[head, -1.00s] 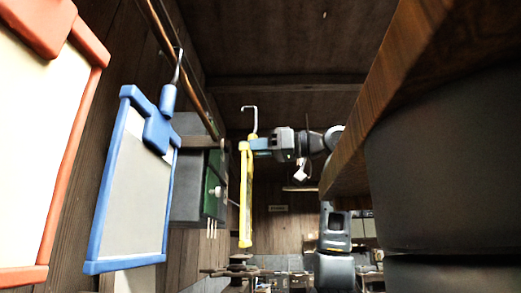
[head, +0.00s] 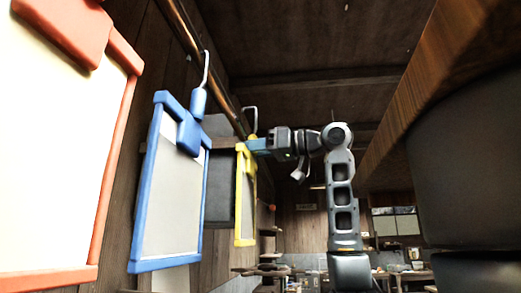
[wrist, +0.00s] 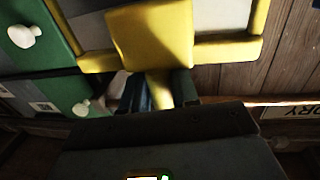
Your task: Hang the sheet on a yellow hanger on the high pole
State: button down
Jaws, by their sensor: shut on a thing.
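The yellow-framed sheet (head: 238,200) hangs upright below my gripper (head: 254,146), which is shut on its yellow hanger near the top. In the wrist view the yellow hanger block (wrist: 152,38) and its stem (wrist: 166,90) show between the fingers. The hanger's pale hook (head: 250,109) rises above my gripper, beside the far end of the high copper-coloured pole (head: 205,72). I cannot tell whether the hook touches or goes over the pole.
A blue-framed sheet (head: 150,185) hangs from the pole by its hook, nearer to me. A red-framed sheet (head: 112,190) is at the far left. A grey cabinet (head: 219,190) stands behind the yellow one. A wooden beam (head: 425,85) fills the upper right.

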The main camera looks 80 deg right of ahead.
jog(key=shift+w+a+f+b, duration=0.15)
jog(key=shift+w+f, duration=0.1)
jog(key=shift+w, duration=0.5)
jog(key=shift+w+f+b, duration=0.2)
jog(key=shift+w+f, duration=0.1)
jog(key=shift+w, duration=0.5)
jog(key=shift+w+a+f+b, duration=0.15)
jog(key=shift+w+f, duration=0.1)
jog(key=shift+w, duration=0.5)
jog(key=shift+d, duration=0.1)
jog(key=c, duration=0.8)
grip_release()
jog(key=shift+s, duration=0.15)
jog(key=s, duration=0.2)
jog(key=s+b, duration=0.1)
jog(key=s, duration=0.2)
jog(key=s+b, duration=0.1)
jog(key=s, duration=0.1)
jog(key=shift+s+a, duration=0.3)
